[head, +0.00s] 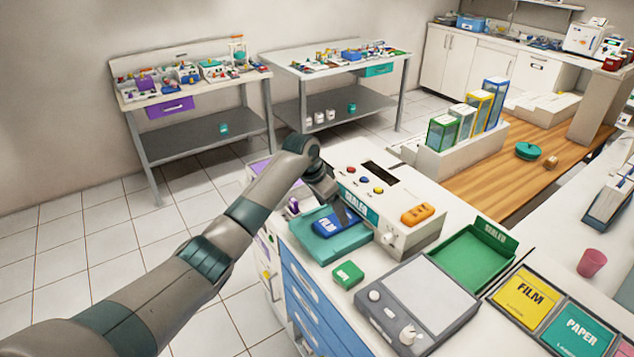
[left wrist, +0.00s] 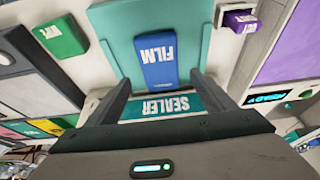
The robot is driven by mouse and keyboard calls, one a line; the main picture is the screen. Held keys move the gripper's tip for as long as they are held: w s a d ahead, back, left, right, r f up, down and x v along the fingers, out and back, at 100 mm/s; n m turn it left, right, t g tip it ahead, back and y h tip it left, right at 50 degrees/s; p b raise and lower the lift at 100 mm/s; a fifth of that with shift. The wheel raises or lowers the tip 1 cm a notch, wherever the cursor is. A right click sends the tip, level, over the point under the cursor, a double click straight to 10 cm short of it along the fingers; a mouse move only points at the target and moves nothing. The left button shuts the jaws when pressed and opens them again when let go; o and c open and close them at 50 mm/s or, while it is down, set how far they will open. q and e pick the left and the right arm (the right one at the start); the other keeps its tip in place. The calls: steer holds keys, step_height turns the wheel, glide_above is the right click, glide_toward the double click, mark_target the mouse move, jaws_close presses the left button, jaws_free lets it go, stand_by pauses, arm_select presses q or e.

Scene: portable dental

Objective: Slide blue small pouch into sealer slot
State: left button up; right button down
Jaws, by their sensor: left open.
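The blue small pouch (head: 326,227), marked FILM, lies flat on a teal pad (head: 340,246) in front of the white sealer (head: 410,235). It also shows in the left wrist view (left wrist: 158,55), with one end towards the sealer's teal label (left wrist: 170,105). A dark slot (head: 381,172) shows in the sealer's top. My left gripper (head: 343,216) is open over the pad, close to the sealer's front. In the left wrist view its fingers (left wrist: 160,78) stand apart, either side of the pouch's sealer end, with gaps. Contact cannot be told. My right gripper is out of view.
A green small pouch (head: 348,274) lies beside the pad. A grey scale (head: 418,300) and a green tray (head: 470,258) stand right of it. A purple item (left wrist: 241,20) stands by the pad's other side. An orange item (head: 417,214) lies on the sealer.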

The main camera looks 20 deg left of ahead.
arm_select(q)
steer(key=b+v, duration=0.3)
steer(key=v, duration=1)
steer(key=shift+s, duration=0.15)
